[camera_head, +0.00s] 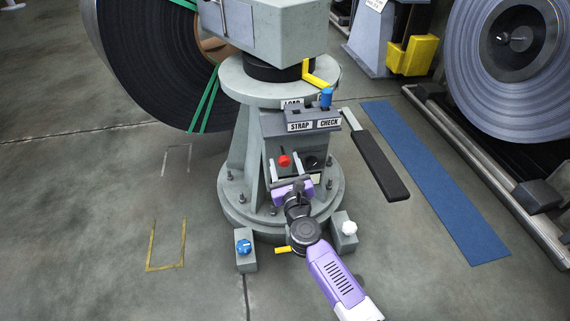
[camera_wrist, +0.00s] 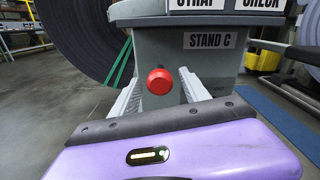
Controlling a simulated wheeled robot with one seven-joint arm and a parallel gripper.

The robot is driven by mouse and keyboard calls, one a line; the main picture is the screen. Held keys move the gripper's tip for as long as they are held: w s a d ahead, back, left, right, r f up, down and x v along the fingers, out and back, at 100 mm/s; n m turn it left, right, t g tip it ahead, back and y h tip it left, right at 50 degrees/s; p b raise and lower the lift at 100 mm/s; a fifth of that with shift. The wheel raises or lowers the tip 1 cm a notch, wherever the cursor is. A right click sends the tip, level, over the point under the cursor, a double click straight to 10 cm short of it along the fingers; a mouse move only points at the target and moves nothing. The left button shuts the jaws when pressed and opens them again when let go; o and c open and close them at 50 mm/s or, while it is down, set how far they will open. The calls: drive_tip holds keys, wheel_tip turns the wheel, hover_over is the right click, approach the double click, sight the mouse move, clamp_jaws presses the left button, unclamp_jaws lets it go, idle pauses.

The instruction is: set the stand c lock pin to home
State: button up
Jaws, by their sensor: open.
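The stand c panel (camera_wrist: 212,62) is grey and carries a STAND C label in the wrist view. A red round knob (camera_wrist: 160,81) stands out from it; it also shows in the head view (camera_head: 284,160). Whether this knob is the lock pin, and its setting, I cannot tell. My gripper (camera_head: 291,174) is open in front of the panel. In the wrist view its pale fingers lie left and right of the red knob, with visible gaps. A dark round part (camera_head: 312,161) sits right of the knob in the head view.
Above the panel are a blue-topped handle (camera_head: 326,97) by the STRAP and CHECK labels and a yellow lever (camera_head: 318,79). Low boxes with a blue knob (camera_head: 243,247) and a white knob (camera_head: 349,228) flank my arm. A black padded bar (camera_head: 380,165) juts out right.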

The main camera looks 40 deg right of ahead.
clamp_jaws()
idle(1.4)
